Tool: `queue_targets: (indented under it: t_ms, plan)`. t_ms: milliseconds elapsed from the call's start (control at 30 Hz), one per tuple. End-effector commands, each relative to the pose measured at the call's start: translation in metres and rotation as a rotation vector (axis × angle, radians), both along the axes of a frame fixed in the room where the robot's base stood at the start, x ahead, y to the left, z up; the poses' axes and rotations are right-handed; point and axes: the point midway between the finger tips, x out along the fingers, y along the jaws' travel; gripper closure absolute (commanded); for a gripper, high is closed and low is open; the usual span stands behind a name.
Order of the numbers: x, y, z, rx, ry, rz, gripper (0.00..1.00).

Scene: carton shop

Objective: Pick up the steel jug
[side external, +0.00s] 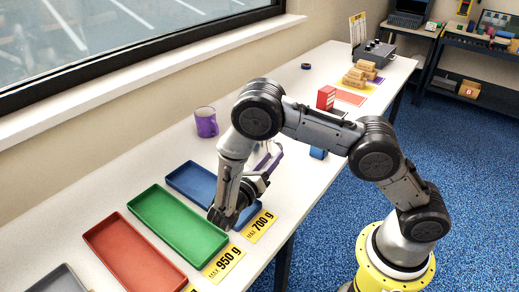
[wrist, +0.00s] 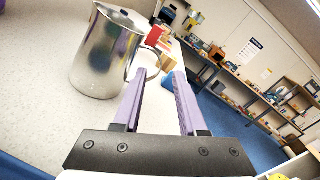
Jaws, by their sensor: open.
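The steel jug (wrist: 104,52) stands upright on the white table at the left in the wrist view, shiny, with its handle (wrist: 158,62) toward the right. My gripper (wrist: 161,72) is open, with two purple fingers and nothing held. Its left fingertip overlaps the handle in the picture, and part of the handle shows between the fingertips; I cannot tell whether they touch. In the side view my gripper (side external: 268,158) is low over the table, beyond the trays, and my arm hides most or all of the jug.
A purple mug (side external: 206,122) stands near the window side. Blue (side external: 192,180), green (side external: 176,223) and red (side external: 132,251) trays lie at the near end. A blue block (side external: 318,153) and red box (side external: 326,97) lie beyond my gripper, with wooden blocks (side external: 355,78) farther back.

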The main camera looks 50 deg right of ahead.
Motion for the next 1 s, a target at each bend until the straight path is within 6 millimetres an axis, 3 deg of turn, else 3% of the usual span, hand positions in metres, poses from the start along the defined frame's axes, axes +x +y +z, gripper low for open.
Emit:
queue_targets:
  t_ms: [100,367,700,1000]
  plan:
    - [0.002,-0.021,0.000,0.000,0.001,-0.004,0.59]
    - [0.004,-0.039,0.000,0.001,0.000,-0.003,0.59]
    - [0.010,-0.084,0.000,0.000,0.001,-0.004,0.59]
    - [0.011,-0.090,0.000,0.001,0.000,0.000,0.59]
